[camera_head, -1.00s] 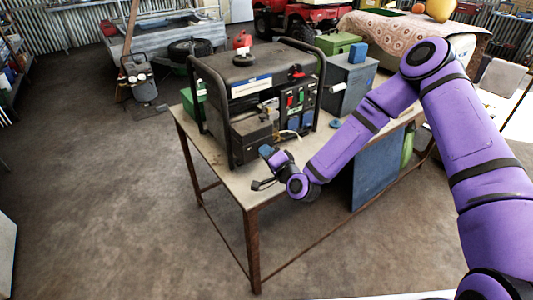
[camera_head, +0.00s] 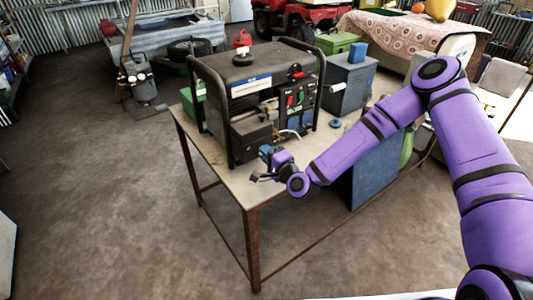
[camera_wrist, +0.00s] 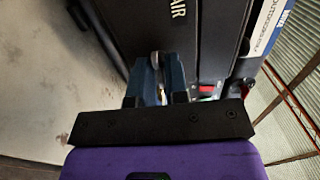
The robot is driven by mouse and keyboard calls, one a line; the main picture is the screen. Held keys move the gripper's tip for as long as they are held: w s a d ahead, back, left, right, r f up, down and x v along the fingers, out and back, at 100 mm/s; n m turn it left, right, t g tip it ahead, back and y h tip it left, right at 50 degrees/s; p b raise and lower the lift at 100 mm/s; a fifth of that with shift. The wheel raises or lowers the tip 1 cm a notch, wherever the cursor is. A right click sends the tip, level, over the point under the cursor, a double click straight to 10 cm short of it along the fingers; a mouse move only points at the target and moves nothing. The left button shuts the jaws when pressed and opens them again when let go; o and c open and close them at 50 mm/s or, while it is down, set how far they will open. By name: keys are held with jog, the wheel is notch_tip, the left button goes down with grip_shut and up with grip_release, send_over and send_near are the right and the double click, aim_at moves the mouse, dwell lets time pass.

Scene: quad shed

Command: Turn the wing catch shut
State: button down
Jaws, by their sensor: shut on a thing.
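The generator (camera_head: 255,90) stands on the bench. Its black air-cleaner box (camera_head: 250,137), marked "AIR" in the wrist view (camera_wrist: 190,30), is at its lower front corner. The wing catch (camera_wrist: 155,60) shows as a small pale metal piece at the edge of this box, between my blue fingertips. My gripper (camera_wrist: 157,75) is shut on it, with a finger on each side. In the head view my gripper (camera_head: 264,153) is at the box's near end, and the catch is hidden there. The exact angle of the catch is hard to tell.
The bench (camera_head: 228,183) has bare top left of and in front of the generator. A grey-blue box (camera_head: 350,85) stands behind it to the right.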

jog(key=c, duration=1.2)
grip_release()
jog(key=v, duration=1)
jog(key=shift+s+d, duration=0.3)
